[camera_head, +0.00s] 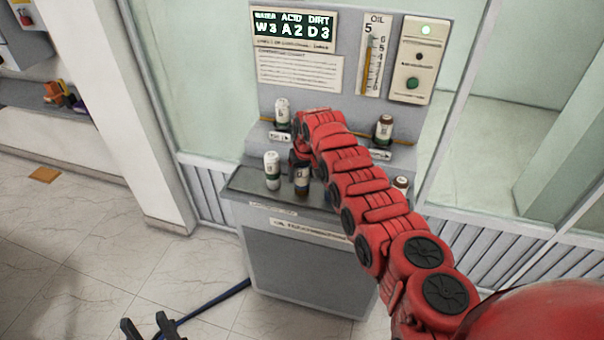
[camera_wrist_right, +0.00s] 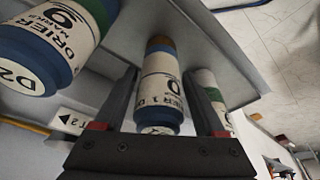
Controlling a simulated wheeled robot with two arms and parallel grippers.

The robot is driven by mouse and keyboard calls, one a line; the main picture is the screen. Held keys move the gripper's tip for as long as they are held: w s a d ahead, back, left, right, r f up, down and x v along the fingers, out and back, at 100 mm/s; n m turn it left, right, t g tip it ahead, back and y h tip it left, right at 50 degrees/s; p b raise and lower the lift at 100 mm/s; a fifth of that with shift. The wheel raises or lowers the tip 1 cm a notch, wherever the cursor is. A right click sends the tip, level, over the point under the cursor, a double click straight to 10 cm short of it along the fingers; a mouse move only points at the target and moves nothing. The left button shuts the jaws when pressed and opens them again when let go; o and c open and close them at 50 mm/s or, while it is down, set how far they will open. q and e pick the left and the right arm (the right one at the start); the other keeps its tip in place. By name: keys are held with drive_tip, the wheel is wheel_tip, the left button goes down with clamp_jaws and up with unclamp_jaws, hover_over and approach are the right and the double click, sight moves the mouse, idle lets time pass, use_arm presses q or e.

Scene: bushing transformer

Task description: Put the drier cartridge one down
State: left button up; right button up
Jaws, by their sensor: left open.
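The drier cartridge one (camera_wrist_right: 158,95) has a pale label reading "DRIER 1", a blue collar and a brown end. In the right wrist view it lies between the two black fingers of my right gripper (camera_wrist_right: 161,78); I cannot tell whether both press on it. In the head view it appears as a dark, upright bottle (camera_head: 302,181) at the lower ledge of the grey cabinet (camera_head: 242,182), with my right gripper (camera_head: 299,160) just above. Whether its base touches the ledge is unclear. My left gripper (camera_head: 150,327) is open and empty at the bottom left, low over the floor.
A white and green cartridge (camera_head: 272,170) stands close left of it. Another (camera_head: 401,184) shows partly behind my right arm. A large "DRIER 9" cartridge (camera_wrist_right: 55,40) is near the right wrist.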

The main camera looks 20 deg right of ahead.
drive_tip(key=shift+o, duration=0.7)
drive_tip(key=shift+r, duration=0.3)
drive_tip(key=b+v, duration=0.4)
drive_tip(key=v, duration=0.7)
drive_tip(key=shift+r, duration=0.35)
drive_tip(key=shift+s, duration=0.15)
